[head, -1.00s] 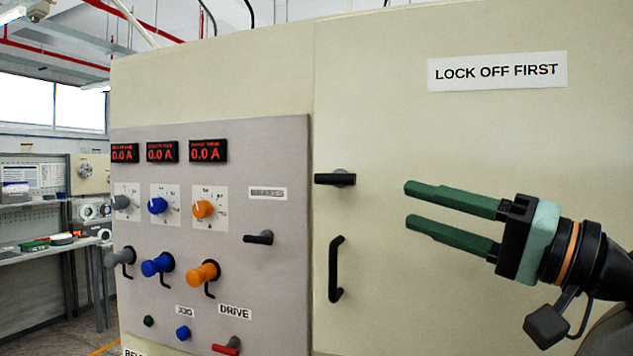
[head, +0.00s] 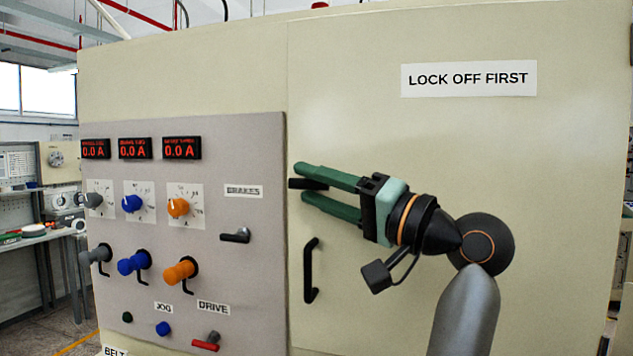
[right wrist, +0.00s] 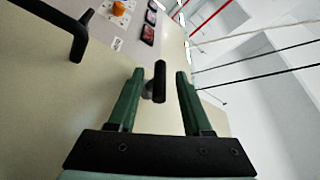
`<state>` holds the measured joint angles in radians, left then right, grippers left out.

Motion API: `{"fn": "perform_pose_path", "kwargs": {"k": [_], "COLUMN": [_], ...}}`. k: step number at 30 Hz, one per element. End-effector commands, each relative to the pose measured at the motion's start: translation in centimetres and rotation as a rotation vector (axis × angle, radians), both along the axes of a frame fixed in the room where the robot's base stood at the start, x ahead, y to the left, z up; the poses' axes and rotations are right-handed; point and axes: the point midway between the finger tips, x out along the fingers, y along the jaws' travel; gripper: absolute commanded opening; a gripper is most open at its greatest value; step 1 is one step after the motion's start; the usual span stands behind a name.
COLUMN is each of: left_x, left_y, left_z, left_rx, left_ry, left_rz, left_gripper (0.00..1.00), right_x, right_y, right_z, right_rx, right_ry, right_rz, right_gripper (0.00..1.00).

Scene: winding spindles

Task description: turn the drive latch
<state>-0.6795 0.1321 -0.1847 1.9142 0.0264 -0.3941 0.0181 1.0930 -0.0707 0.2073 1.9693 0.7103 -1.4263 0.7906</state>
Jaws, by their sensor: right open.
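A black latch handle (head: 297,184) sits at the left edge of the cabinet door, lying level in the head view. My right gripper (head: 301,183) is open, with its green fingers above and below the handle. In the right wrist view the latch handle (right wrist: 160,82) stands between the two spread fingers, with a gap on each side. A red-tipped lever (head: 206,344) sits under the DRIVE label (head: 214,308) on the grey panel, clear of the gripper. My left gripper is not in view.
A black pull handle (head: 311,270) is on the door below the gripper. The grey panel (head: 240,140) at left carries knobs, displays and a black lever (head: 236,236) under BRAKES. The door around the LOCK OFF FIRST sign (head: 469,78) is otherwise bare.

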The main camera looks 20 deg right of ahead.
Motion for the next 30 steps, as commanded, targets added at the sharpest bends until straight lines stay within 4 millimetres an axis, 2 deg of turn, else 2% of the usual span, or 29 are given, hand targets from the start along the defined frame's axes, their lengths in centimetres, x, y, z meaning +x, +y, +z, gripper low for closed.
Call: {"fn": "perform_pose_path", "kwargs": {"k": [7,20,30], "left_x": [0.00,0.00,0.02], "left_y": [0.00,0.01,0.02], "left_z": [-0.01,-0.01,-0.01], "left_rx": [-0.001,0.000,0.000], "left_ry": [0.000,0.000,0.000], "left_rz": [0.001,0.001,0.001], "left_gripper": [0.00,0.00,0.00], "right_x": [0.04,0.02,0.02], "right_y": [0.03,-0.02,-0.02], "right_z": [-0.04,-0.02,-0.03], "right_rx": [0.000,0.000,0.000], "right_ry": [0.000,0.001,0.001], "right_rz": [0.000,-0.001,-0.001], "right_gripper": [0.47,0.00,0.00]}}
